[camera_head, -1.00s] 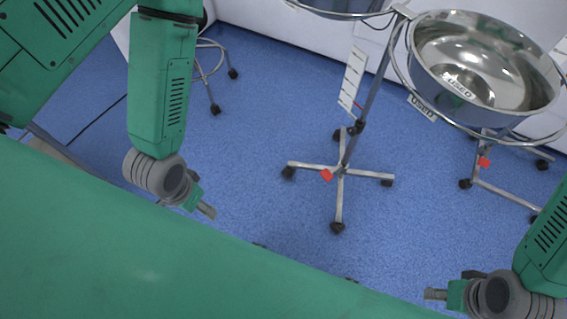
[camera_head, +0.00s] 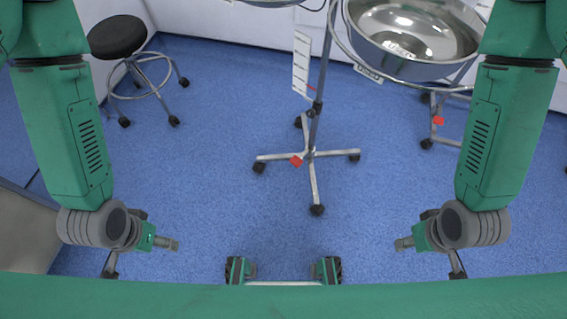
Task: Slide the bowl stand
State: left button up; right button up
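A second ring or bowl is cut off at the top edge. My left gripper (camera_head: 170,244) is at lower left, apart from the stand. My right gripper (camera_head: 403,244) is at lower right, nearer to me than the stand's base and not touching it. Both gripper tips are small and seen from the side, so their opening is unclear. I see nothing held.
A black round stool (camera_head: 117,37) on castors stands at upper left. Another wheeled metal base (camera_head: 436,118) with a red tag is at right, under the bowl. A grey cabinet (camera_head: 25,225) is at left. Blue floor is clear between me and the stand.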

aim_at(302, 45)
jog(key=i+j, duration=0.1)
jog(key=j, duration=0.25)
jog(key=i+j, duration=0.1)
jog(key=j, duration=0.25)
jog(key=i+j, duration=0.1)
jog(key=j, duration=0.25)
jog(key=i+j, duration=0.1)
jog(key=j, duration=0.25)
